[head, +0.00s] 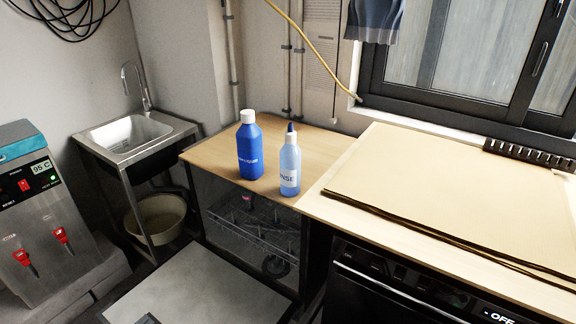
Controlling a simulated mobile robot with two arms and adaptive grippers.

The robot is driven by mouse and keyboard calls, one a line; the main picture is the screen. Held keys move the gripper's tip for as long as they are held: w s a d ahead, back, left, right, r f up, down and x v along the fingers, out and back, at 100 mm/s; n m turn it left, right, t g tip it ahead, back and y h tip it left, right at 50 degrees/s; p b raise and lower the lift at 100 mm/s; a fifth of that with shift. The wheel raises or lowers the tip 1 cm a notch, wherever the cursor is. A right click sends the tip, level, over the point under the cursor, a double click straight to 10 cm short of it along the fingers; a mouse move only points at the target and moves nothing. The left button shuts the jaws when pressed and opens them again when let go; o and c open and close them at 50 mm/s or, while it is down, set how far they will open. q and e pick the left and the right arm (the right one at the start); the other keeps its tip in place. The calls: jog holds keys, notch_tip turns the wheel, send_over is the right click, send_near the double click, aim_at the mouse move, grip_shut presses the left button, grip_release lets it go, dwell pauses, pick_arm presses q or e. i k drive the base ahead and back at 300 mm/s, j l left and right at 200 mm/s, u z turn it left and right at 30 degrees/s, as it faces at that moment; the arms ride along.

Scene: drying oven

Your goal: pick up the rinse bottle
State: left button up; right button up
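The rinse bottle (290,166) is light blue with a dark blue nozzle and a white label with partly readable blue letters. It stands upright on the wooden counter (215,155), near the counter's front edge. A darker blue bottle (249,148) with a white cap stands upright to its left, a small gap apart. Neither of my grippers shows in the head view.
A large brown board or sheet (450,185) covers the higher counter on the right, above a black appliance reading OFF. An open door (205,290) lies flat below the bottles, before a rack. A sink (130,138) and water boiler (45,225) stand left.

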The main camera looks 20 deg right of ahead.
aim_at(290, 154)
jog(key=i+j+z, duration=0.1)
jog(key=z, duration=0.3)
jog(key=j+z, duration=0.25)
jog(key=z, duration=0.15)
jog(key=i, duration=0.05)
